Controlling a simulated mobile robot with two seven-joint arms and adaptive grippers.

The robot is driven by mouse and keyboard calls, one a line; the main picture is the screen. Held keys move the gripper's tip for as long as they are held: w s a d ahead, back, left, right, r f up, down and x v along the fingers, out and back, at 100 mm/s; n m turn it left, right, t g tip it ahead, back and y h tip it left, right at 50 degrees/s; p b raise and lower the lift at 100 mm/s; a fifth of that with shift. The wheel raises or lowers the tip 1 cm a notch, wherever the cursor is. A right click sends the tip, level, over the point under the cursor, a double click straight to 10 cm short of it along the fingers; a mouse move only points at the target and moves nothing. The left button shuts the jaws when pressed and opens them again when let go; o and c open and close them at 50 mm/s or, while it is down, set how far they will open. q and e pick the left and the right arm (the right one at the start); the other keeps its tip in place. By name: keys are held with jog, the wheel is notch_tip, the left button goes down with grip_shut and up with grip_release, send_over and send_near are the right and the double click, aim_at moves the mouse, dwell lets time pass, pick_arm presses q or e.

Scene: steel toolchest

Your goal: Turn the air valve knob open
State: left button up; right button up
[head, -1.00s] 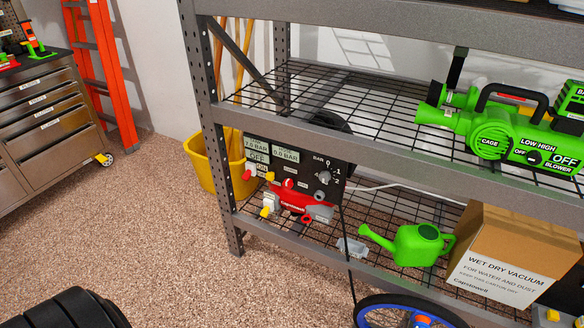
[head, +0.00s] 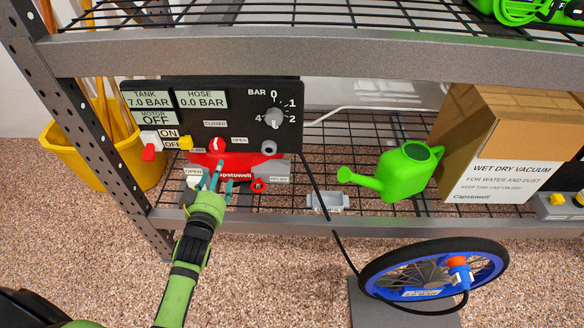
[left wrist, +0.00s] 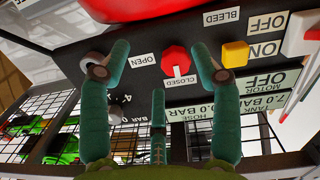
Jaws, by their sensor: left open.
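The air valve knob (head: 216,145) is small and red, on the black control panel (head: 240,98) of the red compressor (head: 262,166). Its white mark points at the CLOSED label; the OPEN label is to its right. In the left wrist view the picture is upside down, and the knob (left wrist: 174,62) shows between my fingers. My left gripper (head: 214,178) is open, just in front of and below the knob. In the left wrist view its three green fingers (left wrist: 162,62) are spread around the knob, with no clear contact. My right gripper is out of view.
A yellow switch (head: 186,143) and a red-tipped lever (head: 149,150) sit left of the knob. A grey dial (head: 275,118) is at upper right. The shelf beam (head: 350,55) runs above. A green watering can (head: 404,172) and a bicycle wheel (head: 376,275) stand right.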

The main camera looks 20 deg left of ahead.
aim_at(217, 150)
pick_arm(q)
jog(key=r, duration=0.1)
jog(key=w+a+r, duration=0.1)
jog(key=r+t+y+b, duration=0.1)
jog(key=shift+w+a+n, duration=0.15)
jog(key=shift+a+n, duration=0.1)
jog(key=shift+n, duration=0.05)
jog(key=b+x, duration=0.1)
jog(key=x, duration=0.4)
jog(key=shift+w+a, duration=0.1)
jog(key=shift+w, duration=0.5)
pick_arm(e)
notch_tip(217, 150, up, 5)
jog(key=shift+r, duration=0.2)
pick_arm(q)
jog(key=c, duration=1.1)
